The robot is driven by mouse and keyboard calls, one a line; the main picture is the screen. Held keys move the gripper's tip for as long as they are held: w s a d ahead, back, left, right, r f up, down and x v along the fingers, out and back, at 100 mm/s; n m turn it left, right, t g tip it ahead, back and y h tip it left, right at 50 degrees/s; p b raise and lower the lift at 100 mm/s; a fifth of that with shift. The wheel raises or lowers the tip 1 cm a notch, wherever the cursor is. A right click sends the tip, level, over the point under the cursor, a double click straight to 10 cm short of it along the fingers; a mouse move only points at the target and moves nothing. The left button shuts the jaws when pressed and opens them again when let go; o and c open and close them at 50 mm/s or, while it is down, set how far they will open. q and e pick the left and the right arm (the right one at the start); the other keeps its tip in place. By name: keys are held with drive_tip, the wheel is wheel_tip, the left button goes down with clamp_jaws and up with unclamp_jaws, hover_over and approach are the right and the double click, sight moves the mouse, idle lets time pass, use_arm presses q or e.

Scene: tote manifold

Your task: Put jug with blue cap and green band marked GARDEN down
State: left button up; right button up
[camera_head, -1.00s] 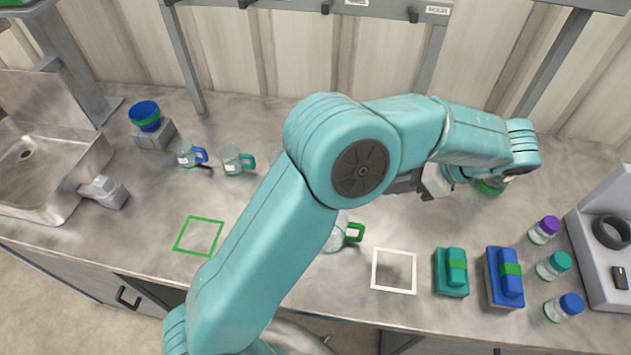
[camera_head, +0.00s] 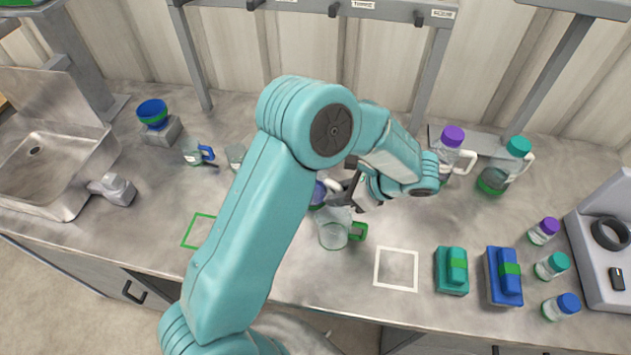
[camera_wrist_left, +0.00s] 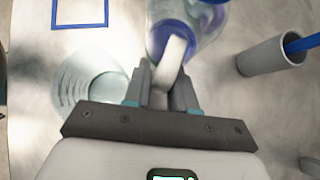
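My left gripper (camera_head: 345,193) is at mid-table and points left. In the left wrist view its fingers (camera_wrist_left: 163,90) are shut on the white handle of a jug (camera_wrist_left: 205,28). The jug is clear, with a blue cap at the top edge of that view and a blue-violet band. In the head view the jug (camera_head: 318,194) shows only partly, with a blue-violet part beside my arm. My right gripper is not in view.
A clear beaker with a green handle (camera_head: 335,233) stands close in front of the gripper. A white outlined square (camera_head: 395,269) and a green one (camera_head: 200,231) are empty. Purple-capped (camera_head: 445,155) and teal-capped (camera_head: 505,170) jugs stand at the back right. A blue outline shows (camera_wrist_left: 80,26).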

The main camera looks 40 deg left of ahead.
use_arm(q)
drive_tip(key=shift+w+f, duration=0.1)
drive_tip(key=shift+f, duration=0.05)
drive_tip(key=shift+c, duration=0.6)
clamp_jaws()
